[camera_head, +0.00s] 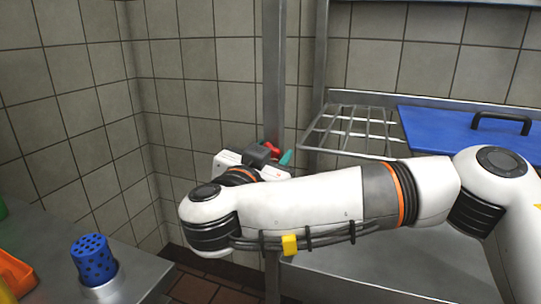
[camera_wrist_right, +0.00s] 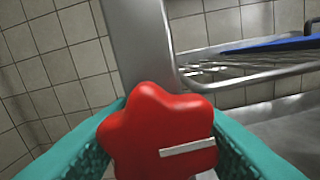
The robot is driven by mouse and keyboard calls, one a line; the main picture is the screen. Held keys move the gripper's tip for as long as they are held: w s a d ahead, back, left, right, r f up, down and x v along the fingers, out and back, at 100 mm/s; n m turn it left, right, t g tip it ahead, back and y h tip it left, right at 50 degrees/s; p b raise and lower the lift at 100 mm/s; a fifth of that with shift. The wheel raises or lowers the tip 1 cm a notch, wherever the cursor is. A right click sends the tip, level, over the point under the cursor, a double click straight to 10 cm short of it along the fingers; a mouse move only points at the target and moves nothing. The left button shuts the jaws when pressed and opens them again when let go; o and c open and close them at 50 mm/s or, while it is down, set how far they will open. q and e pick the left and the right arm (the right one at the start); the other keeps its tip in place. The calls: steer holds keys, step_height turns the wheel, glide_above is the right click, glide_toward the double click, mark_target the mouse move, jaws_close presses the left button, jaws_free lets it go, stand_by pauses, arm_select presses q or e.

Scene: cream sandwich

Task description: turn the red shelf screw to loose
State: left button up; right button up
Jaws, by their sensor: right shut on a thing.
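The red shelf screw (camera_wrist_right: 160,130) is a star-shaped knob with a pale bar mark on its face, set against a grey metal post (camera_wrist_right: 140,40). In the right wrist view it fills the lower middle, and the mark lies nearly level, tilted slightly. My right gripper (camera_wrist_right: 165,140) has teal fingers on both sides of the knob and is shut on it. In the head view a bit of the red screw (camera_head: 271,150) shows beside the teal fingertip of the right gripper (camera_head: 280,156); the rest is hidden behind the wrist. My left gripper is not in view.
A wire rack (camera_head: 350,130) sticks out right of the post, with a blue board with a black handle (camera_head: 470,130) beside it. A blue perforated cup (camera_head: 93,260) stands on the metal counter (camera_head: 135,275) at left. Tiled walls stand close behind.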

steer(key=n, duration=0.3)
steer(key=shift+r, duration=0.1)
steer(key=shift+n, duration=1.1)
steer(key=o, duration=1)
steer(key=shift+c, duration=0.2)
steer(key=v, duration=1.2)
